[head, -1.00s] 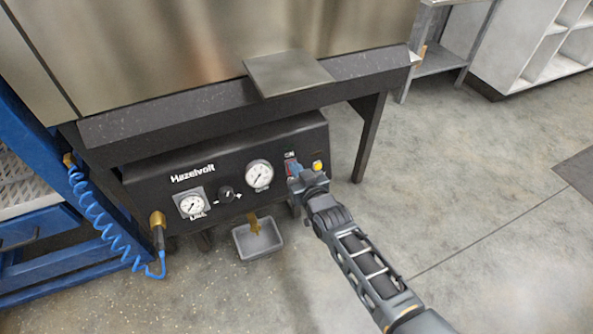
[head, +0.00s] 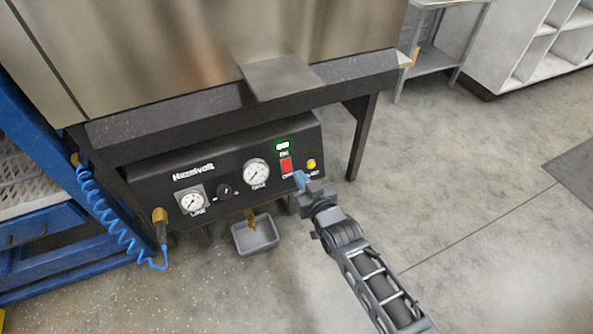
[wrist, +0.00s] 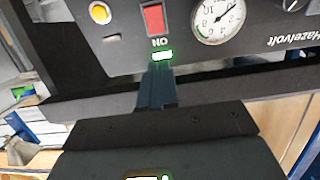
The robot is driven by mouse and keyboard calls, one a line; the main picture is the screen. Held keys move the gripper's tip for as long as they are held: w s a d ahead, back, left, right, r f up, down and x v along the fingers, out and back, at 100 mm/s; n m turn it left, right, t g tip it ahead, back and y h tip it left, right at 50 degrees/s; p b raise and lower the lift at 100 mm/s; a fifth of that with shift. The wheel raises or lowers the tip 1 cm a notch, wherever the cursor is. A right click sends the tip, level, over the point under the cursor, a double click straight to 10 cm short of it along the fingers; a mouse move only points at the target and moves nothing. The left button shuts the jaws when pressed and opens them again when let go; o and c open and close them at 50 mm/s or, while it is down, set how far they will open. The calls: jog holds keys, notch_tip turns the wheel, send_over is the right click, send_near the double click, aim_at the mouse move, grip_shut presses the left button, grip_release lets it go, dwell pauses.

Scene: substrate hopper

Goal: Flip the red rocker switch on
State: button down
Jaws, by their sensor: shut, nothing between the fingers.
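The red rocker switch (head: 287,165) is on the black Hazelvolt control panel (head: 240,150), between the large gauge and a yellow button. A small green lamp (head: 282,146) above it is lit. In the wrist view the red switch (wrist: 153,18) appears beside the word ON, with the lit green lamp (wrist: 162,55) close by. My gripper (head: 300,178) is shut and empty, just to the lower right of the switch in the head view. In the wrist view its blue fingertips (wrist: 157,72) point at the panel near the green lamp. I cannot tell whether they touch the panel.
A yellow button (head: 311,163) lies right of the switch. A large gauge (head: 256,172), a black knob (head: 224,191) and a small gauge (head: 191,201) are to the left. A grey tray (head: 255,236) sits below the panel. Open floor lies to the right.

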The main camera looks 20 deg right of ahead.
jog(key=v, duration=0.2)
jog(key=r+p+v, duration=0.1)
jog(key=v, duration=0.2)
jog(key=shift+r, duration=0.2)
dwell(0.3)
jog(key=r+v, duration=0.1)
jog(key=v, duration=2.9)
jog(key=s+r, duration=1.1)
jog(key=r, duration=0.2)
notch_tip(320, 180, up, 21)
jog(key=p, duration=2)
jog(key=shift+f+g, duration=0.2)
jog(key=shift+g, duration=0.2)
jog(key=shift+s+d, duration=0.1)
